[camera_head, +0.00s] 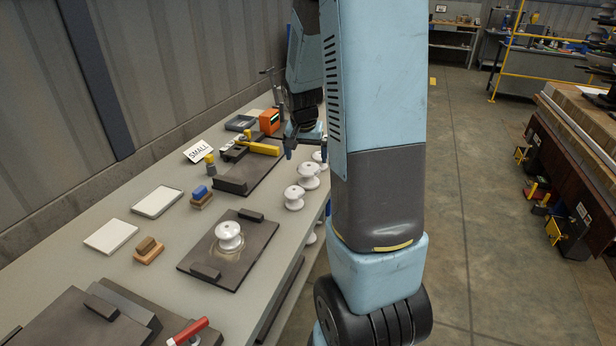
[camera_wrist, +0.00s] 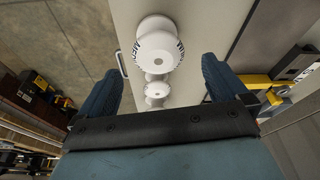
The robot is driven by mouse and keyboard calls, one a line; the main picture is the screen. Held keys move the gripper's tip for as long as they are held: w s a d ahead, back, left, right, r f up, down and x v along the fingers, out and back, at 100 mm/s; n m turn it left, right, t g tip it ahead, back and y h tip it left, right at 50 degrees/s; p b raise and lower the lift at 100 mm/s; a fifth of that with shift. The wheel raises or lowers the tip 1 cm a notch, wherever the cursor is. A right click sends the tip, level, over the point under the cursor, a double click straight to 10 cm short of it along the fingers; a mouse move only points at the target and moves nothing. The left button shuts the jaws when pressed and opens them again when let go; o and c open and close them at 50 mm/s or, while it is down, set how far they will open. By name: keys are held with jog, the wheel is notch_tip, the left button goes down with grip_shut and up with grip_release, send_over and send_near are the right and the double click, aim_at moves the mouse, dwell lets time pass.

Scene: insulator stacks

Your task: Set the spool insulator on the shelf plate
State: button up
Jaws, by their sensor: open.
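My gripper (camera_head: 306,148) is open and points down over the far part of the bench, beside white insulators at its right edge. In the wrist view its two blue fingers (camera_wrist: 160,75) stand wide apart. A white spool insulator with dark lettering (camera_wrist: 157,48) lies between and beyond them, untouched as far as I can see; smaller white pieces show behind it. In the head view, white insulators (camera_head: 293,198) and (camera_head: 309,177) stand on the bench. Another white insulator (camera_head: 229,235) stands on a dark plate with two blocks (camera_head: 197,256). I cannot tell which plate is the shelf plate.
A dark plate with a yellow clamp (camera_head: 262,148) lies left of my gripper, near a "SMALL" sign (camera_head: 199,151) and an orange box (camera_head: 269,122). Pale trays (camera_head: 157,201), small blocks (camera_head: 149,250) and a red-handled tool (camera_head: 188,331) are nearer. The wall bounds the bench's left.

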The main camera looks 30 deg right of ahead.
aim_at(309, 174)
jog(key=shift+d+x, duration=0.1)
jog(key=shift+x, duration=2.4)
jog(key=shift+d+x, duration=0.15)
jog(key=shift+x, duration=2.3)
jog(key=shift+c, duration=0.5)
jog(key=shift+r, duration=0.1)
jog(key=c, duration=1.3)
jog(key=shift+o, duration=0.2)
jog(key=shift+r, duration=0.1)
